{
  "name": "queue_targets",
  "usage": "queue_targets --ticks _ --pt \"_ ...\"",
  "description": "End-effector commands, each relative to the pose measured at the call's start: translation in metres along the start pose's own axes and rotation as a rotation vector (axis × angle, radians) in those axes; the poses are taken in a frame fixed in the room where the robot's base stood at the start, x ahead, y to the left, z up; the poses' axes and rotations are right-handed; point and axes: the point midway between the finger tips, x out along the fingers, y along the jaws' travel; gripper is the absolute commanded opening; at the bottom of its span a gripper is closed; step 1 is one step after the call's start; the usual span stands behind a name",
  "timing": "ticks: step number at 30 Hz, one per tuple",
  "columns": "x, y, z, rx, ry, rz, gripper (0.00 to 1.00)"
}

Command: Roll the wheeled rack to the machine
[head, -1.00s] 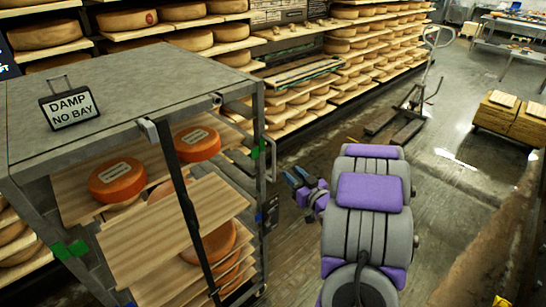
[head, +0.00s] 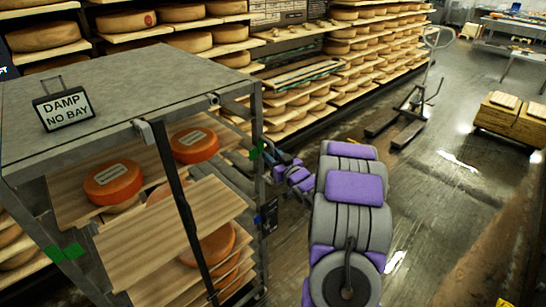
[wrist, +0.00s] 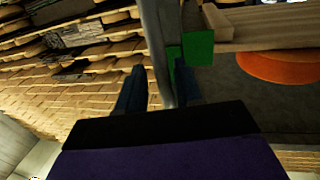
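The wheeled rack (head: 150,75) stands at the left in the head view, with a grey metal frame, wooden shelves and orange cheese wheels. A sign reading "DAMP NO BAY" (head: 66,110) sits on its top. My gripper (head: 278,160) is beside the rack's near right post (head: 259,180), close to a green marker (head: 257,150). In the wrist view, the grey post (wrist: 158,45) stands between my two dark fingers (wrist: 158,85). The fingers look open, with a gap between the left finger and the post. The machine cannot be made out.
Shelves full of cheese wheels (head: 340,60) line the back wall. A pallet jack (head: 408,115) stands on the floor beyond my arm. A pallet of wooden boxes (head: 510,118) is at the right. The wet floor between them is clear.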

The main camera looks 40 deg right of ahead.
Motion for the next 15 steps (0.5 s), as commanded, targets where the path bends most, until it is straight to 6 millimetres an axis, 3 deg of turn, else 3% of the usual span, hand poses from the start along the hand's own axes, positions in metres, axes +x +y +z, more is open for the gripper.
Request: queue_targets --ticks 3,13,15 --pt "-0.0002 -0.0015 -0.0007 -0.002 0.0 0.0 0.33" --pt "-0.0004 -0.0023 -0.0012 -0.003 0.001 -0.001 0.02" --pt "-0.0005 -0.0021 -0.001 -0.002 0.001 -0.001 0.0"
